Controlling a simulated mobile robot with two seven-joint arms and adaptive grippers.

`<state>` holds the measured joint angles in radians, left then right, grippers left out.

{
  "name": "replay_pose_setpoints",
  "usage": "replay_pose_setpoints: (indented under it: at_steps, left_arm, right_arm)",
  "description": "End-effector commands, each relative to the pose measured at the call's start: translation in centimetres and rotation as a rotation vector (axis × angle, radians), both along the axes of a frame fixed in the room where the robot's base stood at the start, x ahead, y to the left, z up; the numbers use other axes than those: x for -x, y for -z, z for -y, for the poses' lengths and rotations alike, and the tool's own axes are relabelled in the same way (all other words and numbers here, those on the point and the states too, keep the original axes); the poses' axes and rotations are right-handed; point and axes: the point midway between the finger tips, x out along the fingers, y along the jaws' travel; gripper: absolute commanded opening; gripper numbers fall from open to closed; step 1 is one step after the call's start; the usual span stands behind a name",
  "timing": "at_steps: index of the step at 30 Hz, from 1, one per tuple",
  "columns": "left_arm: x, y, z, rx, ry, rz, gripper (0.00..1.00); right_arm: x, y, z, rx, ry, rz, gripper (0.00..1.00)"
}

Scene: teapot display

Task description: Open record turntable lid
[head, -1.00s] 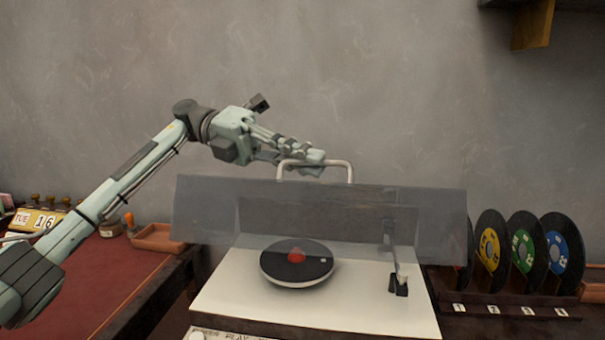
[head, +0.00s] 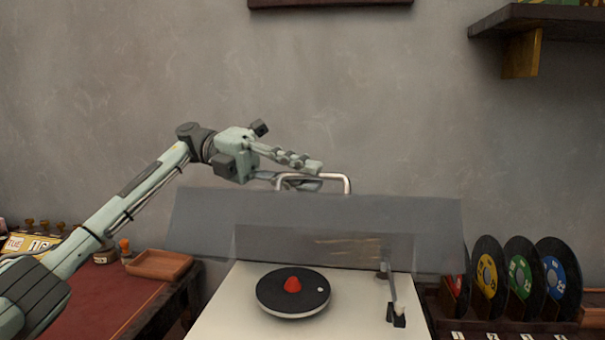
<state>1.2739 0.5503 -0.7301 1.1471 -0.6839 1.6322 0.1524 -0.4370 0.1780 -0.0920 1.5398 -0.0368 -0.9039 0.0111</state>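The record turntable (head: 235,315) has a white base with a black record (head: 275,300) and a red knob at its centre. Its see-through grey lid (head: 200,225) stands raised at the back, tilted up above the base. A metal handle (head: 340,180) sits on the lid's top edge. My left gripper (head: 318,177) is open at the handle, one finger above and one lower, partly behind the handle. I cannot tell whether a finger touches it. My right gripper is not in view.
A tonearm (head: 390,295) stands at the right of the base. Several coloured-label records (head: 520,275) stand in a rack on the right. A red-topped desk (head: 110,305) with an orange tray (head: 158,264) is on the left. A wall shelf (head: 535,18) is at upper right.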

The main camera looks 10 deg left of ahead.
Motion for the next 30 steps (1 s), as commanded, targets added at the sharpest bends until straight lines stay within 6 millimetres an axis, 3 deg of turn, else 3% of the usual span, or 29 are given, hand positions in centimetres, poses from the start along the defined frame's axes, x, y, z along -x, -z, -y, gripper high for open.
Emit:
replay_pose_setpoints:
  at_steps: [8, 21, 30]
  left_arm:
    - [-0.3, -0.1, -0.8, 0.000, 0.001, 0.000, 0.17]
    - [-3.3, -1.4, -9.0, 0.001, -0.002, 0.000, 0.17]
    - [-4.0, -1.6, -11.1, 0.000, 0.001, 0.001, 0.17]
  right_arm:
    - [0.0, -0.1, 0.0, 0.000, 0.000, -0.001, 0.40]
    - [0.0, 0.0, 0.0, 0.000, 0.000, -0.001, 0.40]
    - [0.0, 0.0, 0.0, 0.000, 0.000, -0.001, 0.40]
